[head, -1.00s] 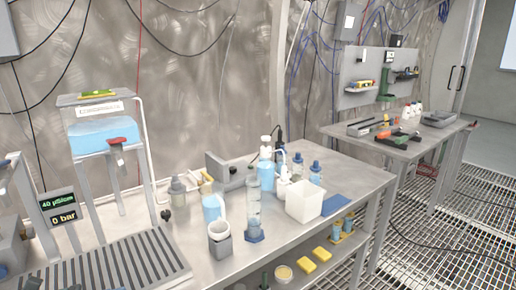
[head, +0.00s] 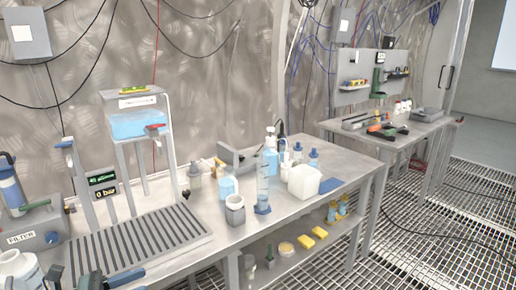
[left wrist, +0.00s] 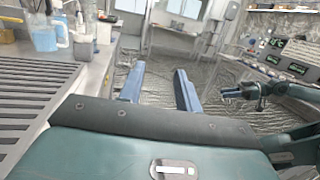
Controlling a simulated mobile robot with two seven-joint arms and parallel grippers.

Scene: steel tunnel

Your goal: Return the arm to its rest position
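My left gripper (left wrist: 157,76) is open and empty in the left wrist view. Its two blue fingers stand apart in front of the dark crossbar, with floor grating behind them and the bench to their left. In the head view, a dark piece with blue ends (head: 96,280) at the bottom left looks like this gripper, cut off by the frame edge. A blue-fingered gripper on a dark arm, which looks like my right one (left wrist: 242,92), shows at the right of the left wrist view. Its finger gap is too small to tell.
The steel bench (head: 225,240) carries a ribbed drain tray (head: 140,240), a blue-filled beaker (head: 228,187), a measuring cylinder (head: 263,188) and a white tub (head: 303,181). A filter unit (head: 35,232) stands at the left. A second table (head: 390,138) stands behind right. Open grating floor (head: 430,230) lies at the right.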

